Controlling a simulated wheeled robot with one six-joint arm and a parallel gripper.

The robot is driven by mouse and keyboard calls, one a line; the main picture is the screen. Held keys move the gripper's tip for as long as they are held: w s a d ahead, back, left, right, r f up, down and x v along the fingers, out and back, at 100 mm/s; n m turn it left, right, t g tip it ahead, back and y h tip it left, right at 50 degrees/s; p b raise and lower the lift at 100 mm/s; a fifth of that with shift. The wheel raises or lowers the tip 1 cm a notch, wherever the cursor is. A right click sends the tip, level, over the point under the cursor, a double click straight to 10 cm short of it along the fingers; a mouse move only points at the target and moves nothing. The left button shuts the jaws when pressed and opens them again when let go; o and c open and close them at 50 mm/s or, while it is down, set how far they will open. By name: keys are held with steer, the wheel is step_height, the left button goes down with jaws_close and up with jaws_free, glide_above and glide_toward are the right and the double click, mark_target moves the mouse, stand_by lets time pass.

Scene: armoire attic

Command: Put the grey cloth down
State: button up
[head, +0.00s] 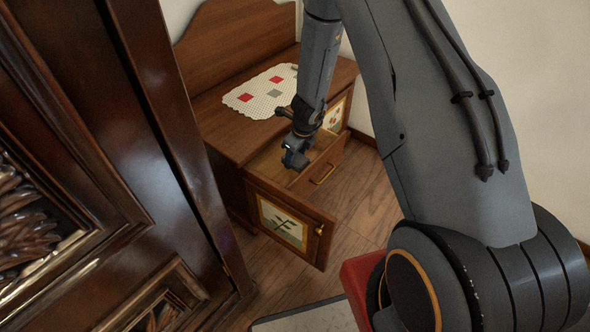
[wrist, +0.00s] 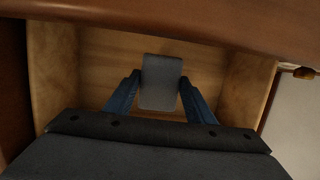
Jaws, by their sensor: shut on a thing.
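My gripper (head: 295,160) reaches down over the open drawer (head: 322,168) of the wooden cabinet. In the wrist view, the blue fingers of my gripper (wrist: 160,84) are shut on the grey cloth (wrist: 160,70), a small flat rectangle. The cloth is over the drawer's pale wooden floor, between its side walls (wrist: 52,75). I cannot tell whether it touches the floor. In the head view, the held cloth is not clearly visible behind my gripper.
A white lace mat (head: 246,106) with red and grey squares lies on the cabinet top. Below the drawer, a painted cabinet door (head: 285,222) stands open. A large dark armoire (head: 75,170) fills the left. Wooden floor (head: 362,208) shows in front of the cabinet.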

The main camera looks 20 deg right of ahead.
mark_target(295, 165)
steer(key=shift+f+b, duration=2.3)
steer(key=shift+f, duration=0.1)
steer(key=o, duration=1.2)
steer(key=shift+r, duration=0.1)
